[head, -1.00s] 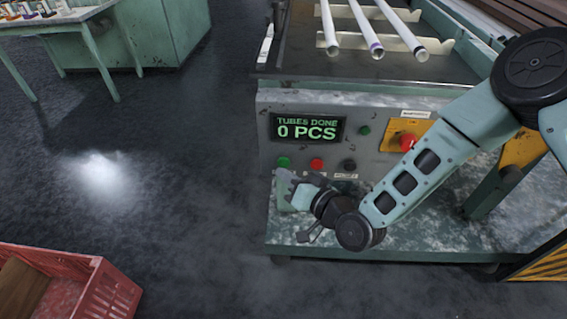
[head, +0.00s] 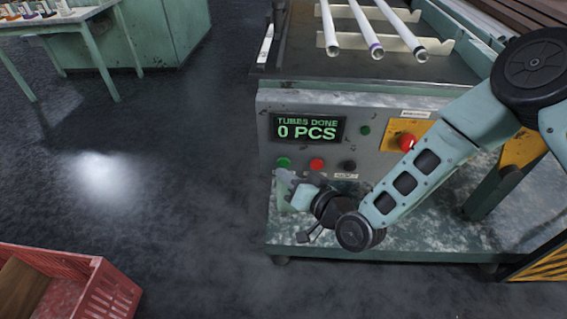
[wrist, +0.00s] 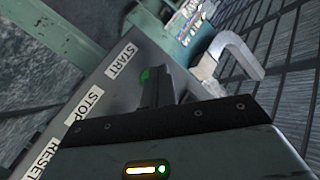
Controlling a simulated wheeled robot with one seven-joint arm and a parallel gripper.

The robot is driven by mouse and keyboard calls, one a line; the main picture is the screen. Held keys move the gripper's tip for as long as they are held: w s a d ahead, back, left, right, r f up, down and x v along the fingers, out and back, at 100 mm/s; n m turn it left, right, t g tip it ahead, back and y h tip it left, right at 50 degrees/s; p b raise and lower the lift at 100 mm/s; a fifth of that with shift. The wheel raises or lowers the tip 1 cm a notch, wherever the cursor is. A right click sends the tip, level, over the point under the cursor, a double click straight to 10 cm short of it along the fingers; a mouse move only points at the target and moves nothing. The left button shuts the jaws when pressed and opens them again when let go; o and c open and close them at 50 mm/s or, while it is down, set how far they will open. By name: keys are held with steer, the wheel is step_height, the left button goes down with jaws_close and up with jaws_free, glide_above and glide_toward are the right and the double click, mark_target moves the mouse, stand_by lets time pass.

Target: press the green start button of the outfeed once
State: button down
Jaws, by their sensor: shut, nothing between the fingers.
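The green start button (head: 284,162) is at the left end of the lower button row on the grey front panel (head: 370,152). In the wrist view the green button (wrist: 144,74) shows beside the START label (wrist: 121,61), partly hidden by my finger. My gripper (head: 284,180) is just below the button in the head view, pointing at the panel. In the wrist view my gripper (wrist: 156,72) is shut and empty, its tips right at the button. I cannot tell whether they touch it. The display (head: 307,129) reads "TUBES DONE 0 PCS".
A red button (head: 317,164) and a black button (head: 349,166) sit to the right in the same row. A red mushroom button (head: 407,142) on a yellow plate is further right. A red crate (head: 85,270) stands on the floor.

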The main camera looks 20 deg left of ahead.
steer(key=shift+w, duration=0.1)
stand_by(0.6)
steer(key=shift+w+a, duration=0.1)
steer(key=shift+w, duration=0.2)
steer(key=shift+w+a+b, duration=0.15)
steer(key=shift+w+b, duration=0.2)
steer(key=shift+w, duration=0.2)
stand_by(0.6)
steer(key=shift+s, duration=0.1)
steer(key=shift+s+d, duration=0.25)
steer(key=shift+s, duration=0.6)
steer(key=s, duration=0.2)
steer(key=s+d, duration=0.1)
steer(key=s, duration=0.2)
steer(key=shift+d+p, duration=0.1)
steer(key=shift+p, duration=0.2)
steer(key=shift+w+r, duration=0.1)
stand_by(0.7)
